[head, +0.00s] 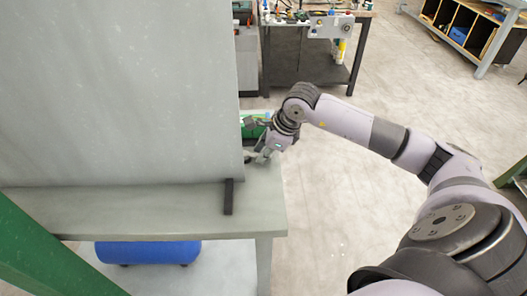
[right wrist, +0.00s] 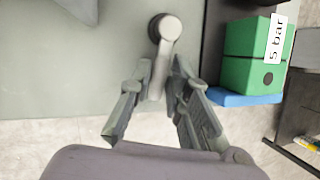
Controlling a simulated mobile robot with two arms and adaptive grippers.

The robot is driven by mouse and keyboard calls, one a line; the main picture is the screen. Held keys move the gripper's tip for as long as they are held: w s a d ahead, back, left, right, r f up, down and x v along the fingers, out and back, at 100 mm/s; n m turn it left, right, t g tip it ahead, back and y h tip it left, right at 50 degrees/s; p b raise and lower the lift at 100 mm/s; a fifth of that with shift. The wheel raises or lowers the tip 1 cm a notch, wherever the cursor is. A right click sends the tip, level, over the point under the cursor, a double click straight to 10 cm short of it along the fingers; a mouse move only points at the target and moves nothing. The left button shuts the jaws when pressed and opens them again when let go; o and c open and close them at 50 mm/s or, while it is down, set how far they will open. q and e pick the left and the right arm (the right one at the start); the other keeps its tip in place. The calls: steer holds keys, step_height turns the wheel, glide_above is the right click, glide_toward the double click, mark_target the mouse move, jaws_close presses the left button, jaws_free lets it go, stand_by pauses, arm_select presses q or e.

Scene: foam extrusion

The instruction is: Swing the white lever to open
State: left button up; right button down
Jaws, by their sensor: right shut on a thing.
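The white lever (right wrist: 168,48) shows in the right wrist view, with a round pivot end at the top and its arm pointing down towards me. My right gripper (right wrist: 161,80) has one finger on each side of the lever's arm and is shut on it. In the head view my right gripper (head: 262,155) is at the right edge of the large grey panel, over the table; the lever cannot be made out there. My left gripper is not in view.
A green box labelled "5 bar" (right wrist: 255,55) stands on a blue base close to the right of the gripper. The grey panel (head: 120,90) stands on the grey-green table (head: 150,215). A blue cylinder (head: 148,252) is below. A workbench (head: 310,55) stands behind; open floor lies right.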

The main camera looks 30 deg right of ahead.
steer(key=shift+w+d+f+n+b, duration=0.25)
steer(key=shift+n+b, duration=0.15)
steer(key=shift+b, duration=0.45)
steer(key=shift+w+r+n+y+b, duration=0.15)
steer(key=shift+r+n+y+b, duration=0.1)
steer(key=shift+n+y+b, duration=0.25)
steer(key=c, duration=1.5)
jaws_free()
steer(key=shift+d, duration=0.1)
steer(key=shift+r, duration=0.15)
steer(key=v, duration=1.2)
steer(key=shift+w, duration=0.15)
